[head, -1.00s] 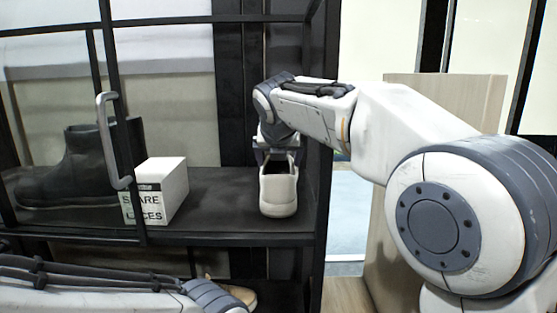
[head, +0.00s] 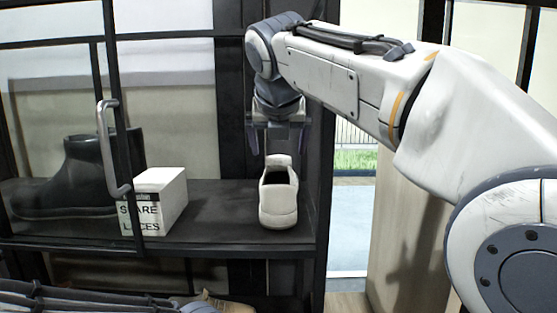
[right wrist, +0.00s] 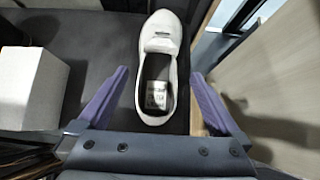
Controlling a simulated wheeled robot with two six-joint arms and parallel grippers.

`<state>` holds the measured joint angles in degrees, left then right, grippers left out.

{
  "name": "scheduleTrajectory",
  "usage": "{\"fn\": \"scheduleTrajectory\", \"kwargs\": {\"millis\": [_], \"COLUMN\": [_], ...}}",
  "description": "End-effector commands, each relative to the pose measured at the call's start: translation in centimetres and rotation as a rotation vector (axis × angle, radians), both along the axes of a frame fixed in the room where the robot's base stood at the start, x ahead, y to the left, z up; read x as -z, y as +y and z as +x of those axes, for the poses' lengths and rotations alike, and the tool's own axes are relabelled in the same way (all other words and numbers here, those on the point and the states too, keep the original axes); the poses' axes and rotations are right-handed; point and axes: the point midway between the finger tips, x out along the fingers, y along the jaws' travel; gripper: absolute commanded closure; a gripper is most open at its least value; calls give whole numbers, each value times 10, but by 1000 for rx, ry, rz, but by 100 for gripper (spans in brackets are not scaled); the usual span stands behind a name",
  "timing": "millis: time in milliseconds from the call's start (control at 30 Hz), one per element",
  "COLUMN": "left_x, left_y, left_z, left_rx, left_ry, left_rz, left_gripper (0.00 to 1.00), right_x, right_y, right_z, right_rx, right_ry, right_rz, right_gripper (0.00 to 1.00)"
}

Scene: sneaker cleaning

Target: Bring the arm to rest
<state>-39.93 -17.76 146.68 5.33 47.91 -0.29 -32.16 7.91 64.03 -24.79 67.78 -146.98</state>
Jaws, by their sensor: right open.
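In the right wrist view the sneaker (right wrist: 157,65) shows between and beyond the two spread purple fingers (right wrist: 158,92), with nothing held. My left arm (head: 85,303) lies low at the bottom left of the head view; its gripper is out of view.
A white box marked SPARE LACES (head: 160,200) stands left of the sneaker; it also shows in the right wrist view (right wrist: 32,88). A black boot (head: 75,172) is further left, behind a glass door with a metal handle (head: 110,150). A dark cabinet post (head: 322,160) stands right of the sneaker.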

Motion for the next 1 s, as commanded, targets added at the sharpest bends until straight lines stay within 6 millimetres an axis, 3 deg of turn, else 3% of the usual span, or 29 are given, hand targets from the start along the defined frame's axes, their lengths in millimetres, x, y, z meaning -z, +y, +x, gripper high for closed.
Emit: {"fn": "scheduleTrajectory", "kwargs": {"millis": [167, 567, 1000], "left_x": [1, 0, -11], "left_y": [0, 0, 0], "left_z": [0, 0, 0], "left_rx": [0, 0, 2], "left_ry": [0, 0, 0], "left_rz": [0, 0, 0], "left_gripper": [0, 0, 0], "right_x": [-6, -3, 49], "right_y": [0, 0, -1], "right_z": [-7, -3, 53], "right_rx": [-1, 1, 2], "right_ry": [0, 2, 5], "right_rz": [-1, -1, -3], "right_gripper": [0, 0, 0]}}
